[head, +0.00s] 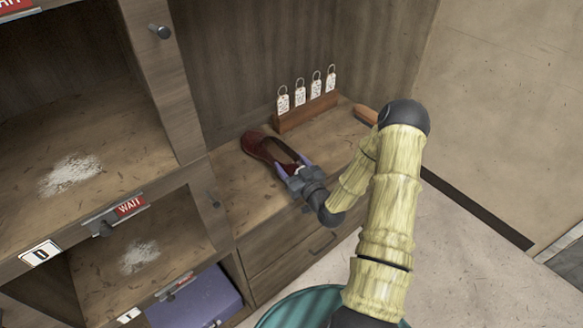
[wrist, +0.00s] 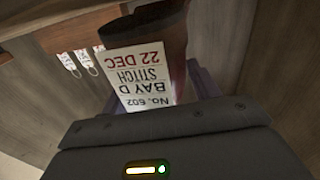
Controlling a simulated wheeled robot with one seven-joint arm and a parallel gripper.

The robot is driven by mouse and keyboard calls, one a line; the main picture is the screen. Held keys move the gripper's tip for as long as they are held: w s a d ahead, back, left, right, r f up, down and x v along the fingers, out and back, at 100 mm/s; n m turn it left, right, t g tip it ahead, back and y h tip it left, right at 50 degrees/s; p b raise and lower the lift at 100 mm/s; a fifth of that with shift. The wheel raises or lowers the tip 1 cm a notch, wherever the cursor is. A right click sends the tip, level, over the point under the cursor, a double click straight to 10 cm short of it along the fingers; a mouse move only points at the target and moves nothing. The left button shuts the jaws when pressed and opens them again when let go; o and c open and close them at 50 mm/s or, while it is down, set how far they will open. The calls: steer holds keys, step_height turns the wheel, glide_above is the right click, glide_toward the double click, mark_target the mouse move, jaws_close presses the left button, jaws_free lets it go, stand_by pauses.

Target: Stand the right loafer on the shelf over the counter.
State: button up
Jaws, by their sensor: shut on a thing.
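A dark red loafer (head: 268,149) is at the counter (head: 232,187), toe pointing to the back left. My gripper (head: 293,169) is shut on its heel end, with a purple finger on either side. I cannot tell whether the sole touches the counter. In the wrist view the loafer (wrist: 158,25) is close in front of my gripper, partly hidden by a white tag (wrist: 150,65) reading "No. 602, BAY D, STITCH, 22 DEC". The head view does not make clear which surface is the shelf over the counter.
A wooden rack with several white tags (head: 306,108) stands behind the loafer. A brown object (head: 366,114) lies to its right. Open cubbies (head: 75,130) with red WAIT signs (head: 130,206) are at the left. A purple box (head: 197,298) and a teal round object (head: 300,308) are below.

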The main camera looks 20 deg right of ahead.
steer(key=shift+f, duration=0.65)
steer(key=o, duration=1.3)
steer(key=s+d+b, duration=0.2)
steer(key=s, duration=0.9)
steer(key=shift+s+d, duration=0.15)
steer(key=shift+s, duration=0.25)
steer(key=shift+f, duration=0.15)
